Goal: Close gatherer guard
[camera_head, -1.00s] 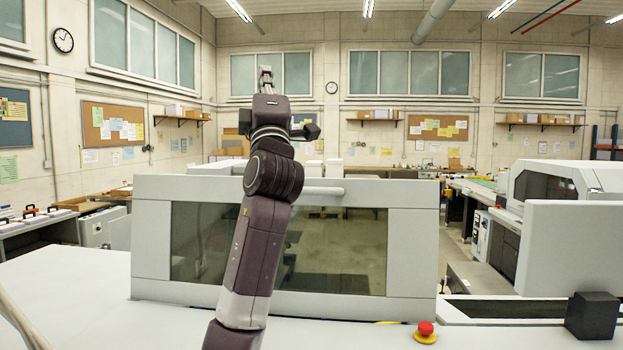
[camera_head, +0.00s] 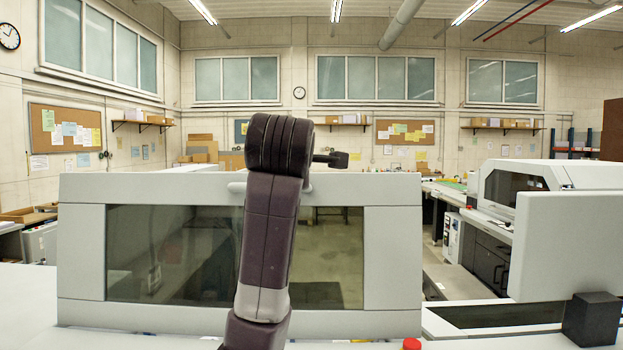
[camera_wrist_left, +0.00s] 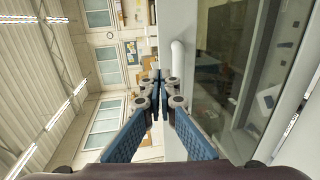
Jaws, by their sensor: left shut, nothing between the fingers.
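The gatherer guard (camera_head: 82,245) is a light grey frame with a tinted window, standing upright in the head view. Its pale bar handle (camera_head: 237,187) is near the top edge, mostly covered by my left arm. In the left wrist view the guard (camera_wrist_left: 180,115) fills the right side and the handle (camera_wrist_left: 177,58) sticks out near its edge. My left gripper (camera_wrist_left: 161,76) is shut and empty, its fingertips close beside the handle. I cannot tell whether they touch it. In the head view this gripper is hidden behind my arm. My right gripper is not in view.
A grey panel (camera_head: 568,245) and a black block (camera_head: 591,318) stand at the right. A red button (camera_head: 411,344) is at the bottom edge. A machine with a dark window (camera_head: 517,190) is at the back right. Open floor shows behind the guard.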

